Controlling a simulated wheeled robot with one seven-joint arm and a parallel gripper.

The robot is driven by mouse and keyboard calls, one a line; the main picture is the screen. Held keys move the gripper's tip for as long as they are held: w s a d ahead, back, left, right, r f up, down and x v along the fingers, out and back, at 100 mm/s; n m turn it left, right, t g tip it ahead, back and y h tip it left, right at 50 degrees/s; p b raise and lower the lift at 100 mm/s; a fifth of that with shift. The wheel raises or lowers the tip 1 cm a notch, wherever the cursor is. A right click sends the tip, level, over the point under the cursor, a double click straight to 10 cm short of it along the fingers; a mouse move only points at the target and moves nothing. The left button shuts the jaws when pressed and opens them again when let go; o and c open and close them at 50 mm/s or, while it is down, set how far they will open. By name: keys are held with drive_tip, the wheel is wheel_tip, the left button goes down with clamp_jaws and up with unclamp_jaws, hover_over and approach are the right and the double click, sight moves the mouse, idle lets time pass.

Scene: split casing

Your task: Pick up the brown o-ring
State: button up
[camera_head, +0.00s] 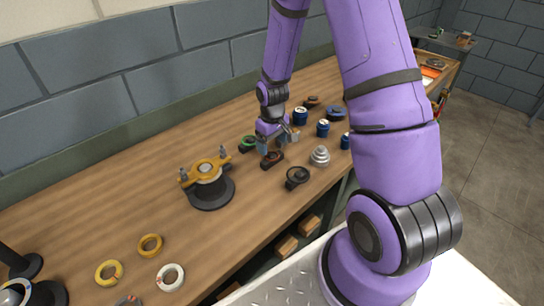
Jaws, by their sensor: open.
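A small brown ring-shaped part (272,160), which looks like the brown o-ring, lies on the wooden workbench (130,200) near its middle. Another reddish-brown part (312,101) lies farther back, so I cannot be certain which is the o-ring. My gripper (278,145) points down just above and behind the nearer brown part. Its jaws are open, with nothing seen between them. The gap between the fingertips and the part is too small to judge.
A green ring (247,143) lies left of my gripper. A dark ring-shaped part (297,176), a silver stepped piece (320,155) and blue cylinders (323,128) stand to the right. A yellow-topped casing (207,180) stands left; yellow rings (109,272) lie front left.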

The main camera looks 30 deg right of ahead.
sight(272, 155)
drive_tip(key=shift+a+f, duration=0.1)
drive_tip(key=shift+f, duration=1.85)
drive_tip(key=shift+f, duration=0.1)
drive_tip(key=shift+s, duration=0.1)
drive_tip(key=c, duration=1)
